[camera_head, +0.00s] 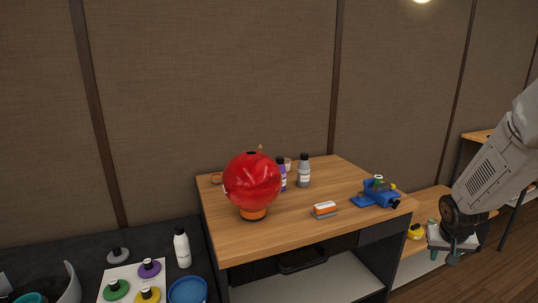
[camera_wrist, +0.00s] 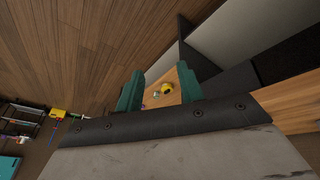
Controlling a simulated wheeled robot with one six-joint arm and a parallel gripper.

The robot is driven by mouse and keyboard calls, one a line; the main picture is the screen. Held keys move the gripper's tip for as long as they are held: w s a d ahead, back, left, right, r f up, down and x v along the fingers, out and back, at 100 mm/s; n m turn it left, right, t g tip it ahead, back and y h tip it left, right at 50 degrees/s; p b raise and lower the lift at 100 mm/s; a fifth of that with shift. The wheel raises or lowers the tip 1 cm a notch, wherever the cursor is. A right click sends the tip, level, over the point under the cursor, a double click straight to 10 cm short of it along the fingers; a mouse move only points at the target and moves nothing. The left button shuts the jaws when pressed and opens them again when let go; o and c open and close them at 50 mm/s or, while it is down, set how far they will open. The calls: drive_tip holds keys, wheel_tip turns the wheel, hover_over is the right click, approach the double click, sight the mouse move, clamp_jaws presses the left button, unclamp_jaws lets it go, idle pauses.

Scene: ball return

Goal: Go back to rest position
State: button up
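My gripper (camera_head: 447,252) hangs at the right of the head view, at the end of my grey arm and pointing down. It is to the right of the wooden table (camera_head: 240,240). In the wrist view my gripper (camera_wrist: 160,82) shows two teal fingers spread apart with nothing held between them. A red ball (camera_head: 252,182) sits on an orange base on the table, well to the left of my gripper.
The table also bears bottles (camera_head: 304,171), an orange-and-white block (camera_head: 325,209) and a blue device (camera_head: 376,194). A lower wooden surface with a yellow object (camera_head: 416,231) lies beside my gripper. A dark surface at left holds coloured discs (camera_head: 150,268) and a blue bowl (camera_head: 187,291).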

drive_tip(key=s+a+r+n+y, duration=0.1)
drive_tip(key=s+a+r, duration=0.5)
drive_tip(key=s+a, duration=0.2)
drive_tip(key=s+a+r+n+g+y, duration=0.1)
drive_tip(key=s+a+r, duration=0.6)
drive_tip(key=s, duration=0.5)
drive_tip(key=s+a+r+n+y, duration=0.1)
drive_tip(key=s+a+r+n, duration=0.1)
drive_tip(key=s+a+r, duration=0.5)
drive_tip(key=s+a, duration=0.2)
drive_tip(key=s, duration=0.1)
drive_tip(key=shift+a+g, duration=0.3)
drive_tip(key=shift+g, duration=0.1)
